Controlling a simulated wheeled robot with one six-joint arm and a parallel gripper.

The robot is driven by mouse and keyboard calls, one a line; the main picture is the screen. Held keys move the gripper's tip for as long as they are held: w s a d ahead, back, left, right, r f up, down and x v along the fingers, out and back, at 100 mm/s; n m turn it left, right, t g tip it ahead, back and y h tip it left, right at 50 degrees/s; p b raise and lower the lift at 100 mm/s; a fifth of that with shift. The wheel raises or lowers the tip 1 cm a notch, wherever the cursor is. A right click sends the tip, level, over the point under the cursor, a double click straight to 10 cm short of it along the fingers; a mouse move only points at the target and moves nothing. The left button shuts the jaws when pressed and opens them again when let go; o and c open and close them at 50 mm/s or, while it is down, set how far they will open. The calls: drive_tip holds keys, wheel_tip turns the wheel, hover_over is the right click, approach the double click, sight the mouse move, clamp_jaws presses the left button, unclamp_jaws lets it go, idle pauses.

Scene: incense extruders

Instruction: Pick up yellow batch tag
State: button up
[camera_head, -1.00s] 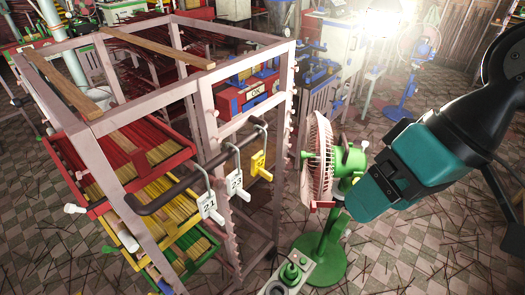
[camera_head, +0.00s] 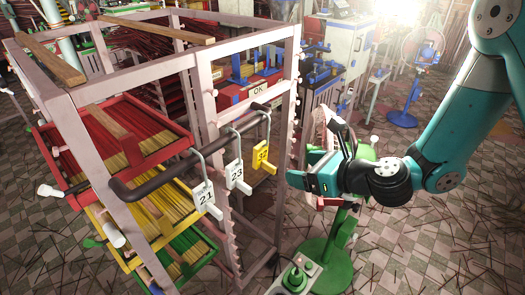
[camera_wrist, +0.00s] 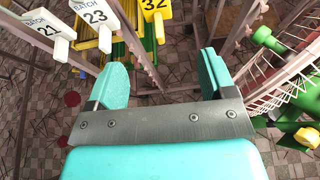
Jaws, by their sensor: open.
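The yellow batch tag (camera_head: 263,157) hangs by a hook from a dark bar on the front of the rack, to the right of two white tags. In the wrist view the yellow tag (camera_wrist: 155,14) shows the number 32 near the top edge. My gripper (camera_head: 309,165) is to the right of the yellow tag, apart from it. In the wrist view my gripper (camera_wrist: 162,85) is open with two teal fingers and nothing between them.
White tags 21 (camera_head: 206,197) and 23 (camera_head: 237,175) hang left of the yellow tag on the dark bar (camera_head: 150,184). The pale rack frame (camera_head: 208,110) is at the left, with trays of sticks.

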sight(267, 163)
drive_tip(key=p+x, duration=0.3)
drive_tip(key=x, duration=0.8)
drive_tip(key=shift+s+a, duration=0.1)
drive_tip(key=shift+s, duration=0.05)
drive_tip(key=shift+w+a+f+p, duration=0.3)
drive_tip(key=shift+w+a+f, duration=0.05)
drive_tip(key=c, duration=1.1)
drive_tip(key=shift+r, duration=0.1)
